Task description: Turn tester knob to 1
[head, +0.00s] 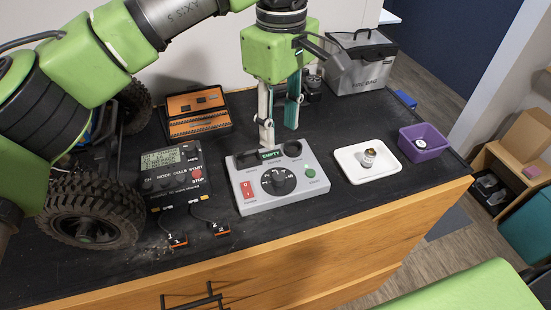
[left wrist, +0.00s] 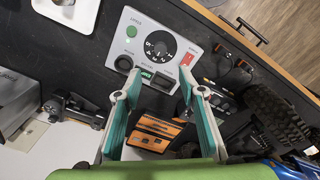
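The grey tester (head: 250,204) lies on the dark worktop, with a display reading EMPTY. Its black round knob (head: 278,181) sits mid-face on a numbered dial, between a red power switch (head: 247,190) and a green start button (head: 310,173). I cannot tell which number the knob marks. My left gripper (head: 279,132) is open and empty, above and behind the tester's far edge, apart from the knob. The left wrist view shows the knob (left wrist: 160,47) beyond the two spread fingertips (left wrist: 162,78). My right gripper is not in view.
A charger (head: 173,177) with leads and a wheeled crawler (head: 95,210) stand left of the tester. An orange-black case (head: 197,110) lies behind. A white tray (head: 346,165) with a battery, a purple bin (head: 424,154) and a grey bag (head: 361,75) are to the right.

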